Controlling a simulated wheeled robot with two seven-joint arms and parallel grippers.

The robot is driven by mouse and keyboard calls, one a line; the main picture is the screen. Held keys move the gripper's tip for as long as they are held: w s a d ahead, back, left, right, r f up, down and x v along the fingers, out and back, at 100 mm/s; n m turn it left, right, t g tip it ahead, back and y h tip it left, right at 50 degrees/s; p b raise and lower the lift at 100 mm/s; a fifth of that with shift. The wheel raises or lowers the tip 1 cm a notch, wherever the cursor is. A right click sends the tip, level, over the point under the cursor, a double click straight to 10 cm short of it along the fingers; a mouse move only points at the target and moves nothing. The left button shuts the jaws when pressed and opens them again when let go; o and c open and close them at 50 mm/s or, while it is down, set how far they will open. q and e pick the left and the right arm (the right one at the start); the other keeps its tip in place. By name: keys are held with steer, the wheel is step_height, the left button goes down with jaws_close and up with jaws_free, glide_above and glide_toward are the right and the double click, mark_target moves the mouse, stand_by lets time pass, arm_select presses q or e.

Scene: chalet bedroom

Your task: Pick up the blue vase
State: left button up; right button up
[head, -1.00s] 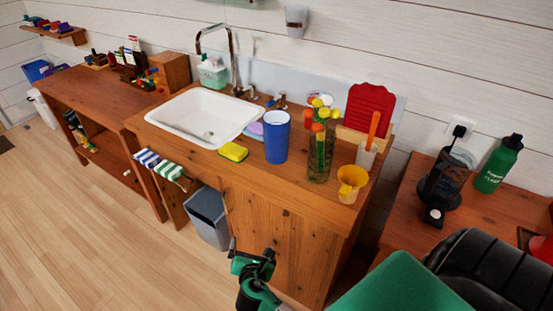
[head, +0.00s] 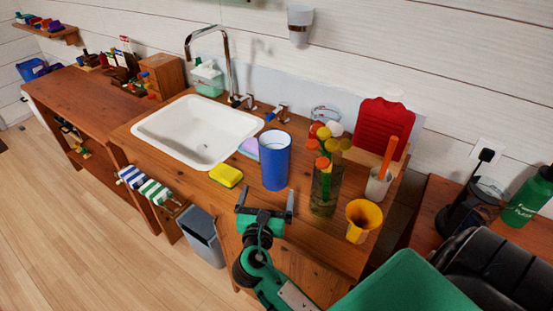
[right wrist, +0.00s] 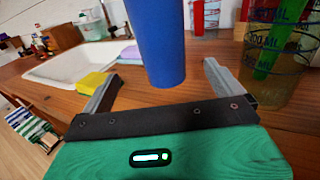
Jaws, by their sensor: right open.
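The blue vase (head: 275,162) is a tall blue cylinder standing upright on the wooden counter, right of the sink. My right gripper (head: 264,198) is open and empty, just in front of the vase's lower part. In the right wrist view the blue vase (right wrist: 155,40) stands beyond and roughly between the two spread fingers (right wrist: 160,84); its top is cut off by the frame. I cannot tell whether its base lies between the fingertips. My left gripper is not in view.
A yellow sponge (head: 226,175) lies to the left, near the white sink (head: 196,130). A soap-like purple item (head: 248,148) lies behind.

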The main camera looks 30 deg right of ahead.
mark_target(273, 173)
steer(key=x, duration=0.6)
steer(key=shift+r+p, duration=0.15)
steer(key=shift+p, duration=0.2)
steer(key=shift+w+d, duration=0.25)
steer(key=shift+d, duration=0.05)
steer(key=shift+w+d, duration=0.15)
steer(key=shift+p+x, duration=0.35)
steer(key=shift+x, duration=0.55)
steer(key=x, duration=0.2)
steer(key=shift+w+d, duration=0.1)
steer(key=shift+d, duration=0.25)
steer(key=shift+w+d, duration=0.2)
steer(key=shift+w, duration=0.05)
steer(key=shift+c, duration=0.2)
steer(key=c, duration=1.5)
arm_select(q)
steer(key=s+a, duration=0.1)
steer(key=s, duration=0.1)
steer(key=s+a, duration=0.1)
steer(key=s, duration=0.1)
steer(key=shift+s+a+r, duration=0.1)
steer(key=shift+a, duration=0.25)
arm_select(e)
steer(key=shift+c, duration=0.2)
